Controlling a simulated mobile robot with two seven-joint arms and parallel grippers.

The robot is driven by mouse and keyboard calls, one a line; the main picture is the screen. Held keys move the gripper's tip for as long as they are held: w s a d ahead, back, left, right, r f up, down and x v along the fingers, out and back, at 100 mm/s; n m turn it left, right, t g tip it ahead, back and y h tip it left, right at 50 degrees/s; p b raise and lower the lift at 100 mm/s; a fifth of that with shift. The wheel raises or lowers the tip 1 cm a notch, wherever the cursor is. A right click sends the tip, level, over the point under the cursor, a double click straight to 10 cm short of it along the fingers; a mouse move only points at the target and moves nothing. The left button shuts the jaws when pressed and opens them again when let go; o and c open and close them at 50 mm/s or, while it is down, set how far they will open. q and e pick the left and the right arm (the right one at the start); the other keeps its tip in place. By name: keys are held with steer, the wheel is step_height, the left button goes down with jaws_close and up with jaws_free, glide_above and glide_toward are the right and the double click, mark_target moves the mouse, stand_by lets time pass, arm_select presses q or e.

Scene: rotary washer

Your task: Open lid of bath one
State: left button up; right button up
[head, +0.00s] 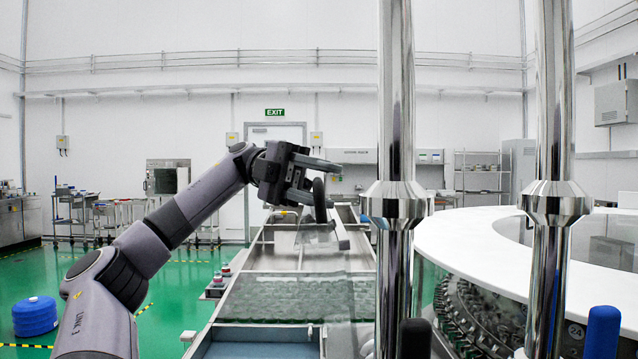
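A row of metal-framed baths runs away from me at the centre, with a clear panel over the nearer part (290,298). I cannot tell which one is bath one. My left gripper (330,184) is above the far part of the row. Its two fingers are apart, one above the other, pointing right. A dark curved handle (319,202) shows at the lower finger; I cannot tell whether they touch. A clear, hard-to-see lid appears to be below the handle. My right gripper is not in view.
Two chrome columns (395,110) (551,100) stand upright in the foreground right. A round white-topped machine (465,235) with a ring of dark parts is on the right. A blue drum (35,316) stands on the green floor at left.

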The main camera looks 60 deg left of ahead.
arm_select(q)
steer(key=shift+a, duration=0.1)
steer(key=p+v, duration=0.3)
steer(key=v, duration=0.4)
stand_by(0.7)
